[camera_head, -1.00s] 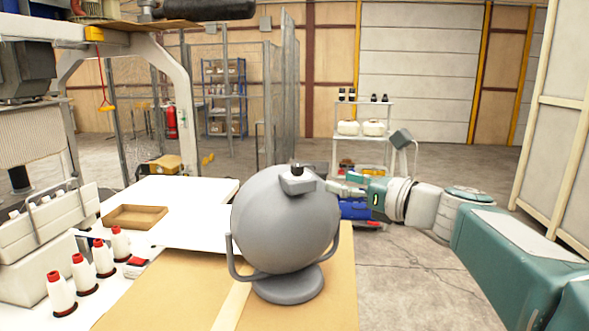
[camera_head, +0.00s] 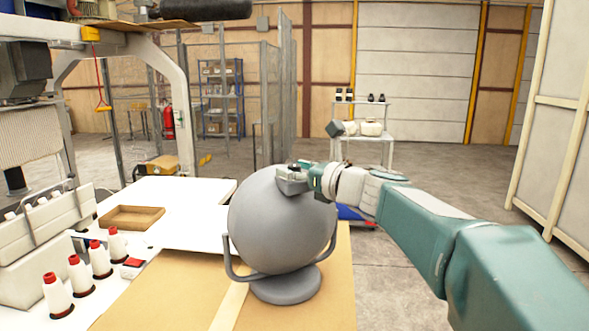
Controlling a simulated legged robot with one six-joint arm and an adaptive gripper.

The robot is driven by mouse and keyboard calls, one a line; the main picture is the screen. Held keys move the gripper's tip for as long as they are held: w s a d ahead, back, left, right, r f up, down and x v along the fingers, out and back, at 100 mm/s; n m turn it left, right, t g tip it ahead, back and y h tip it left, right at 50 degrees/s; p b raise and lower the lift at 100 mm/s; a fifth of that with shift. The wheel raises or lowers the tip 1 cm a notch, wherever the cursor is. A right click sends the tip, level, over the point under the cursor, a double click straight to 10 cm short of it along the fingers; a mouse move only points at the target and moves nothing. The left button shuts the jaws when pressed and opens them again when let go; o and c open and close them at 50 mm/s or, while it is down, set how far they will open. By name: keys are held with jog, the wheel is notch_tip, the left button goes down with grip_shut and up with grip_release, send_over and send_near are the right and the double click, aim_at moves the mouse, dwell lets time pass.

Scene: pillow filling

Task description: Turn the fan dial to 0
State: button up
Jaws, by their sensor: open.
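The fan (camera_head: 275,225) is a grey rounded body on a U-shaped stand with a disc base, upright on the cardboard-covered part of the table. Its back faces me. A small grey control box (camera_head: 289,184) sticks out near its top. The dial on that box is now mostly hidden by my gripper, and its setting cannot be read. My gripper (camera_head: 302,168) reaches in from the right, with its fingers at the top of the box. It is open; I cannot tell whether the fingers touch the dial.
A brown tray (camera_head: 132,218) lies on the white table (camera_head: 185,190) to the left. Several white thread cones with red tops (camera_head: 79,273) stand at the front left. A white machine frame (camera_head: 184,110) stands behind them. Open floor lies to the right beyond my arm.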

jog(key=shift+c, duration=0.3)
jog(key=shift+a, duration=0.1)
grip_shut()
jog(key=n+g+y, duration=0.2)
jog(key=g, duration=0.1)
jog(key=shift+n+y, duration=0.3)
jog(key=shift+n, duration=0.1)
jog(key=n+g+y, duration=0.1)
jog(key=g, duration=0.1)
jog(key=n+g+y, duration=0.1)
jog(key=n+g, duration=0.1)
jog(key=g, duration=0.1)
jog(key=shift+w, duration=0.1)
jog(key=n+g, duration=0.2)
jog(key=g, duration=0.2)
jog(key=n+g, duration=0.3)
jog(key=g, duration=0.1)
jog(key=shift+y, duration=0.3)
jog(key=shift+r+n+g, duration=0.1)
jog(key=shift+n+g, duration=0.3)
jog(key=shift+n, duration=0.1)
